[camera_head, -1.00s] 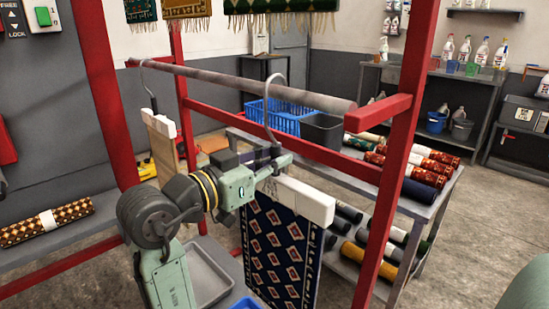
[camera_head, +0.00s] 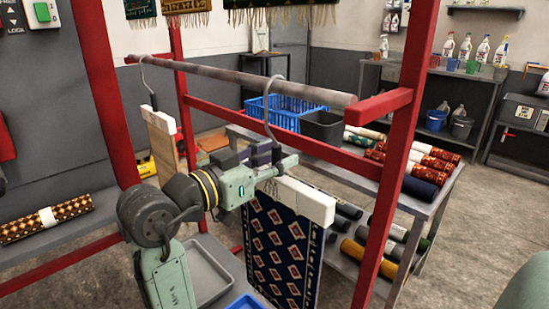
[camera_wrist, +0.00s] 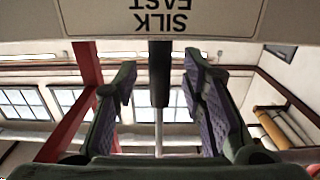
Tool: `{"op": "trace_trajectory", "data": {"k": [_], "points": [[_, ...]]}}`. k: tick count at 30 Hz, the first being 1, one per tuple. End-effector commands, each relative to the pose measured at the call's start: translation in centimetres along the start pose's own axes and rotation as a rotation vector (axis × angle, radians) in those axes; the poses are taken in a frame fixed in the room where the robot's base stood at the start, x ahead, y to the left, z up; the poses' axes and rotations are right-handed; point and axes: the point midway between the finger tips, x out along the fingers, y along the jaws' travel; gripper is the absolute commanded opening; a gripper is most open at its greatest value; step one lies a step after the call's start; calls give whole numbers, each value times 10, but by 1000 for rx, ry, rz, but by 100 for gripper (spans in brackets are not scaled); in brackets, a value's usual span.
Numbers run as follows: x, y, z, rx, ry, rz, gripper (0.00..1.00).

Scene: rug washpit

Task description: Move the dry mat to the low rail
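A navy mat (camera_head: 283,250) with red and white diamonds hangs from a white hanger bar (camera_head: 305,200). Its curved hook reaches up over the grey pipe rail (camera_head: 235,83). A tan mat (camera_head: 165,150) hangs on another hooked bar further left on the same rail. My gripper (camera_head: 262,158) is at the navy mat's hanger, at the foot of the hook. In the wrist view my gripper (camera_wrist: 160,110) is open, with a finger on each side of the dark hook stem (camera_wrist: 159,75), gaps showing. Which mat is dry cannot be told.
Red posts (camera_head: 405,130) and crossbars frame the rail closely. Behind are a blue basket (camera_head: 285,112), a dark bin (camera_head: 322,130) and a shelf table with rolled rugs (camera_head: 425,170). A grey tray (camera_head: 207,275) lies below my arm. Floor at right is clear.

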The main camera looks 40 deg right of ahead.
Motion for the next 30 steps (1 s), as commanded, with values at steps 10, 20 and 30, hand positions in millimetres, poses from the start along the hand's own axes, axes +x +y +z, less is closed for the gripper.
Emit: {"op": "trace_trajectory", "data": {"k": [10,20,30], "points": [[-30,-2,0,0,0,-6,38],[-97,-1,0,1,0,-5,38],[-120,0,0,0,-1,0,38]]}}
